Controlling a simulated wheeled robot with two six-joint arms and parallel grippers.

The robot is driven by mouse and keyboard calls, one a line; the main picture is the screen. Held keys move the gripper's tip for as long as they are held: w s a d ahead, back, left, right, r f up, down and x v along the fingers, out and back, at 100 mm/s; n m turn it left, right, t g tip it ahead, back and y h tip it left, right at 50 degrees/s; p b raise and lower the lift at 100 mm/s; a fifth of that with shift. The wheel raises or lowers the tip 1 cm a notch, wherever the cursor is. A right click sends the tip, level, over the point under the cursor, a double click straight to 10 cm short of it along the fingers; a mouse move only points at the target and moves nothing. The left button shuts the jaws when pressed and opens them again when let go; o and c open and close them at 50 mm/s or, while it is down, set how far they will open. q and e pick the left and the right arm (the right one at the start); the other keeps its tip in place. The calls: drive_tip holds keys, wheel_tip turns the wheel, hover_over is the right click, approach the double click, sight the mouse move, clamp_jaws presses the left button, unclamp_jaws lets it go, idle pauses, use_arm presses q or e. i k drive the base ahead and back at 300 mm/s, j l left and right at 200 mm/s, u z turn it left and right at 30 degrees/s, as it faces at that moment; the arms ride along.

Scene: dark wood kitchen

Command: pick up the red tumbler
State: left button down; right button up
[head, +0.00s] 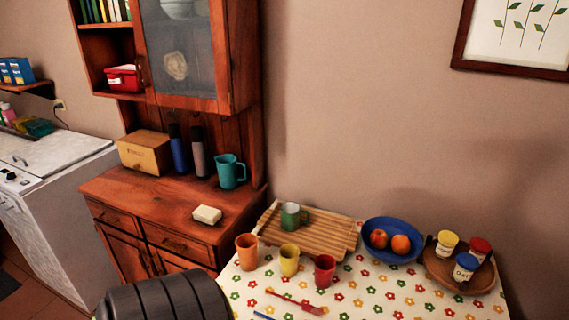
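The red tumbler (325,271) stands upright near the front of the table with the flowered cloth (345,303). It is the rightmost of three cups in a loose row. A yellow cup (289,260) stands to its left, a small gap away, and an orange tumbler (246,252) stands further left. A red utensil (294,302) lies on the cloth just in front of the red tumbler. Neither of my grippers shows in the head view.
Behind the cups lies a ribbed wooden board (325,238) with a green mug (291,216) on it. A blue bowl (392,257) of fruit and a round wooden tray (436,272) with jars stand to the right. A wooden cabinet (165,207) stands left of the table.

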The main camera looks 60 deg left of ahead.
sight(325, 265)
drive_tip(key=u, duration=1.5)
